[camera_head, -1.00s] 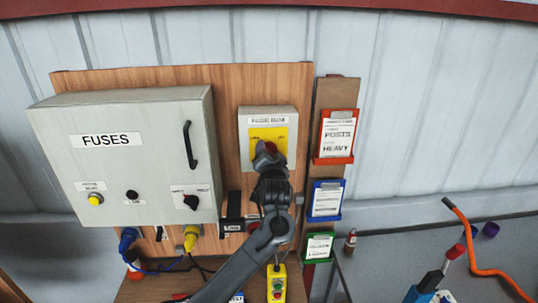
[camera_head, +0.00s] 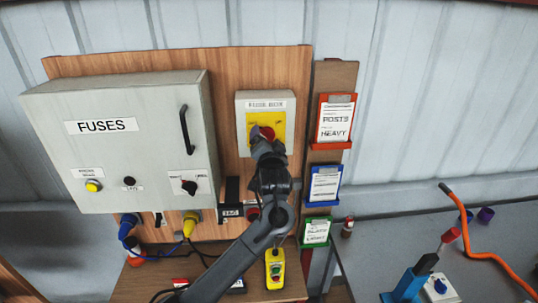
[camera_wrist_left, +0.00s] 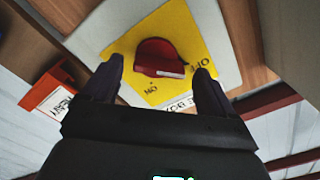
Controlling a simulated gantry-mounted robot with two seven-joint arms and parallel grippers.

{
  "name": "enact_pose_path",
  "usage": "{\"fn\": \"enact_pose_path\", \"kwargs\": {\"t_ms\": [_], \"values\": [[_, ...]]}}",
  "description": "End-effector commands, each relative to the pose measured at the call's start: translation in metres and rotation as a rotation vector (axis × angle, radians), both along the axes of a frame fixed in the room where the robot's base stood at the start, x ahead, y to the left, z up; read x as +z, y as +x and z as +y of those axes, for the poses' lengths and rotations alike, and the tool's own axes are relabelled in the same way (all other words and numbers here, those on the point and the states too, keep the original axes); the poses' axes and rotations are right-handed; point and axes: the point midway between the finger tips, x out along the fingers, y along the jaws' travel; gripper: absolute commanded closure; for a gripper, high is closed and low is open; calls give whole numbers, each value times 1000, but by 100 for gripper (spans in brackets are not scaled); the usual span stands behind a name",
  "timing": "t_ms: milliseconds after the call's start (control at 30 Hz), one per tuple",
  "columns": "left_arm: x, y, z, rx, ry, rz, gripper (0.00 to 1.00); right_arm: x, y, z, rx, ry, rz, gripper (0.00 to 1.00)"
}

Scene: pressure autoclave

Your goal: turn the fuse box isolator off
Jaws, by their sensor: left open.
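The fuse box isolator is a pale box (camera_head: 240,98) with a yellow plate (camera_head: 279,119) and a red rotary knob (camera_head: 267,132), on the wooden panel. My left gripper (camera_head: 267,147) is in front of the knob, reaching up from below. In the left wrist view the red knob (camera_wrist_left: 158,56) lies between the two open fingers of my left gripper (camera_wrist_left: 159,68). A gap shows beside each finger; contact is not visible. ON and OFF marks show upside down on the yellow plate (camera_wrist_left: 185,30). The knob's white mark faces the lettered side; its exact setting is unclear. My right gripper is not visible.
A grey FUSES cabinet (camera_head: 110,105) with a black handle stands left of the isolator. Red, blue and green card holders (camera_head: 333,121) hang close on its right. A yellow button box (camera_head: 275,268) is below. A bench (camera_head: 400,240) with an orange hose (camera_head: 490,256) is at right.

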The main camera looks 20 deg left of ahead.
Motion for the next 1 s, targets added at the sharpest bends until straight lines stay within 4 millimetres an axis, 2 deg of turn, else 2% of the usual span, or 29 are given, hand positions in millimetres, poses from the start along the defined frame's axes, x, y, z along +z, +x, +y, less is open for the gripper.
{"fn": "enact_pose_path", "kwargs": {"t_ms": [300, 500, 700, 1000], "values": [[-1, -47, -23, -4, -2, -4, 13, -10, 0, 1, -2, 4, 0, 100], [0, -70, -33, -3, -2, -4, 13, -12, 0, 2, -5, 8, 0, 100], [0, -80, -37, -1, -1, -2, 13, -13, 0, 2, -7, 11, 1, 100], [1, -81, -37, -1, -1, -2, 13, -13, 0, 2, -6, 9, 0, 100]]}}
